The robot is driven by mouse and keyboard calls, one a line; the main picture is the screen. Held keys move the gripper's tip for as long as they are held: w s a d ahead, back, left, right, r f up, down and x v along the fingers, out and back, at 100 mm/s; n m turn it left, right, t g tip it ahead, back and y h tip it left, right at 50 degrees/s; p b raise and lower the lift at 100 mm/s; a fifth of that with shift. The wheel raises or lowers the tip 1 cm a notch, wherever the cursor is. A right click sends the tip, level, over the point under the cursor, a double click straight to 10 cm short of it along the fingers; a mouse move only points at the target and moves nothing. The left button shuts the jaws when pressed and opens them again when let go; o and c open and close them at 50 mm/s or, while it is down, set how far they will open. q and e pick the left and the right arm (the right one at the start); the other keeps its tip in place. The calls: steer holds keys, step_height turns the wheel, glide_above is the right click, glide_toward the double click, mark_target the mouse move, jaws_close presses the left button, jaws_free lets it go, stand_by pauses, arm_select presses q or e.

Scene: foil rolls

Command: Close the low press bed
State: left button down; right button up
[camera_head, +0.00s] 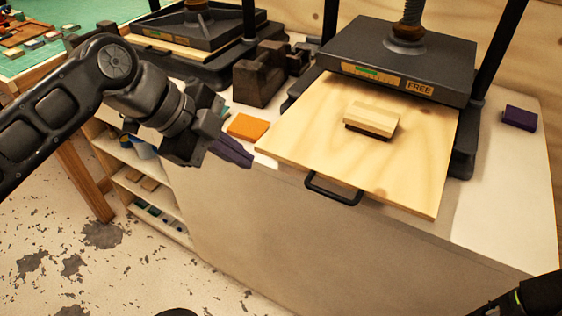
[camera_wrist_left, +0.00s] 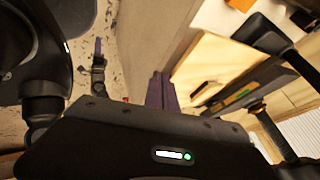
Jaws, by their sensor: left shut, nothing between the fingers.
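The press bed (camera_head: 300,140), a pale wooden board with a black bar handle (camera_head: 333,190) on its front edge, sticks out from under the right press (camera_head: 400,60), marked FREE. It also shows in the left wrist view (camera_wrist_left: 212,62). A brush-like block with a pale wooden top (camera_head: 372,118) lies on it. My left gripper (camera_head: 235,153) is shut and empty, its purple fingers left of the board's left corner and apart from the handle. The fingers also show in the left wrist view (camera_wrist_left: 160,92). What looks like my right gripper (camera_wrist_left: 98,47) is small there; its finger state is unclear.
An orange block (camera_head: 247,127) and a dark brown stand (camera_head: 262,75) are left of the bed. A purple block (camera_head: 520,118) lies at right. A second press (camera_head: 195,35) stands at back left. Shelves (camera_head: 145,185) are below. The space before the handle is clear.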

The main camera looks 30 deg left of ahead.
arm_select(q)
steer(key=w+d+f+p, duration=0.1)
steer(key=w+d+f, duration=0.3)
steer(key=w+f, duration=0.3)
steer(key=shift+w+f, duration=0.15)
steer(key=shift+w, duration=0.35)
arm_select(e)
steer(key=shift+r, duration=0.55)
arm_select(q)
steer(key=shift+w, duration=0.1)
